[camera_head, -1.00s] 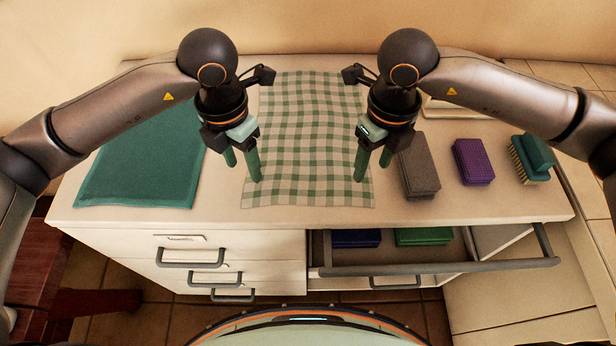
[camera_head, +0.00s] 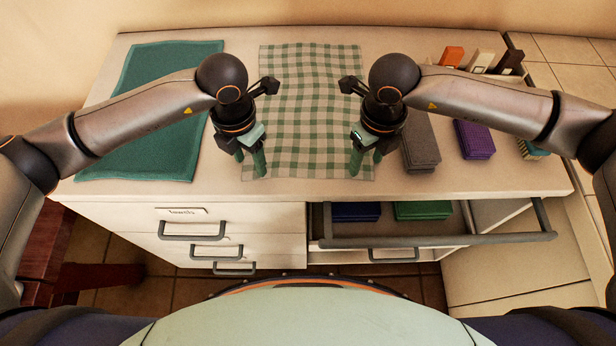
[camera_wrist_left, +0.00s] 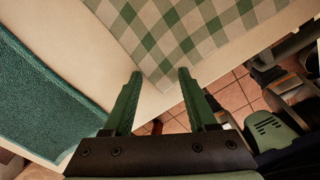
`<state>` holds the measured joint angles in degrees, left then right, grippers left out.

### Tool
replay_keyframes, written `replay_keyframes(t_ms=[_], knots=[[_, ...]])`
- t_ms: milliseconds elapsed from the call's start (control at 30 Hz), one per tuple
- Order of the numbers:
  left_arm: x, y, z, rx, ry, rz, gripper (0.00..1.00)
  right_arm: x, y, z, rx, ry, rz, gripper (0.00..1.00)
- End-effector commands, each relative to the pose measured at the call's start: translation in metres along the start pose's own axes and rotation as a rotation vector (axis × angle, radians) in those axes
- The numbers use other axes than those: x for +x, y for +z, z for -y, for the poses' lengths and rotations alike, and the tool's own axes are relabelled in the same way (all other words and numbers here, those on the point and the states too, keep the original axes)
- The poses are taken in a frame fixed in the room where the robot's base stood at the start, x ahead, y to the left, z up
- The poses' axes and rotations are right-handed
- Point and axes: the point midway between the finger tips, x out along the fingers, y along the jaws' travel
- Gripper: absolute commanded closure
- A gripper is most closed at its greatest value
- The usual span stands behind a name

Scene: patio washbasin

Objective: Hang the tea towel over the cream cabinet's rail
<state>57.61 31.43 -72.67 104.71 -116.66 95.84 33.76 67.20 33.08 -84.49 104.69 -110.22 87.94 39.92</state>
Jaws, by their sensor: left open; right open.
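The tea towel (camera_head: 310,110), green and cream check, lies flat on the cream cabinet (camera_head: 220,190) with its near edge close to the front. The grey rail (camera_head: 440,240) stands out from the cabinet's front at the right and is bare. My left gripper (camera_head: 250,163) is open and empty at the towel's near left corner. My right gripper (camera_head: 366,162) is open and empty at the near right corner. I cannot tell whether the fingers touch the cloth. In the left wrist view the towel (camera_wrist_left: 185,30) shows beyond the open left fingers (camera_wrist_left: 160,75).
A teal cloth (camera_head: 150,150) lies left of the towel. A grey block (camera_head: 418,145), a purple block (camera_head: 474,139) and a partly hidden brush (camera_head: 532,150) stand to the right. Blue (camera_head: 356,211) and green (camera_head: 422,210) blocks lie in an open compartment behind the rail.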

Motion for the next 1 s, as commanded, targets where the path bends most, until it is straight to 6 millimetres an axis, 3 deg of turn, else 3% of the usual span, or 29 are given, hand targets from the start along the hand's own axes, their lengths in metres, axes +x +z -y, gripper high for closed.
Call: replay_keyframes(t_ms=[200, 1000], knots=[[0.0033, 0.0001, 0.0002, 0.0, -0.001, 0.0, 0.43, 0.0035, 0.0, -0.0002, 0.0, 0.0, 0.0, 0.43], [0.0029, -0.0001, 0.0001, 0.0, 0.0, -0.001, 0.88, 0.0033, -0.0005, 0.0001, 0.0, -0.001, -0.002, 0.88]])
